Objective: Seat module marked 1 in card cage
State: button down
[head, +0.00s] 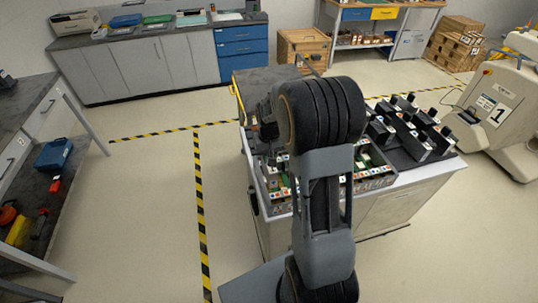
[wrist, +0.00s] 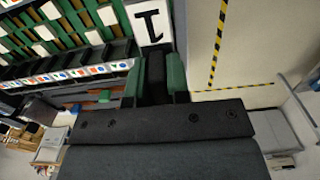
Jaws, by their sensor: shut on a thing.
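In the wrist view my gripper (wrist: 155,72) has two green-sided fingers shut on a dark part of a module (wrist: 149,22) with a white face marked 1. The module is at the right end of the card cage (wrist: 75,73), which shows green and tan slots, white blocks and a strip of coloured labels. Whether the module is in a slot or above it, I cannot tell. In the head view the card cage (head: 376,184) sits on the covered cart, partly hidden behind my arm. My gripper and the held module are mostly hidden there.
Several black-and-white modules (head: 413,128) stand on the cart's right side. A pale machine (head: 497,110) with a sign 1 stands at the right. A bench with shelves (head: 50,175) is at the left. Taped floor between is clear.

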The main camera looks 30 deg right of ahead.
jog(key=shift+f+b, duration=2.35)
jog(key=shift+f, duration=1.1)
jog(key=c, duration=1)
grip_release()
notch_tip(320, 180, up, 14)
jog(key=shift+f+b, duration=0.1)
jog(key=shift+b, duration=0.3)
jog(key=shift+s+a+f, duration=0.25)
jog(key=shift+s+f, duration=0.35)
jog(key=shift+s+a+f, duration=0.25)
jog(key=shift+s+f, duration=0.3)
jog(key=shift+s, duration=0.05)
jog(key=s+a+r+n+t, duration=0.1)
jog(key=s+a+t, duration=0.1)
jog(key=s+a, duration=0.2)
jog(key=s+a+r+n+t, duration=0.1)
jog(key=s+a, duration=0.3)
jog(key=s, duration=0.5)
jog(key=shift+s+a+r+t, duration=0.3)
jog(key=shift+r+t, duration=0.1)
jog(key=shift+t, duration=0.1)
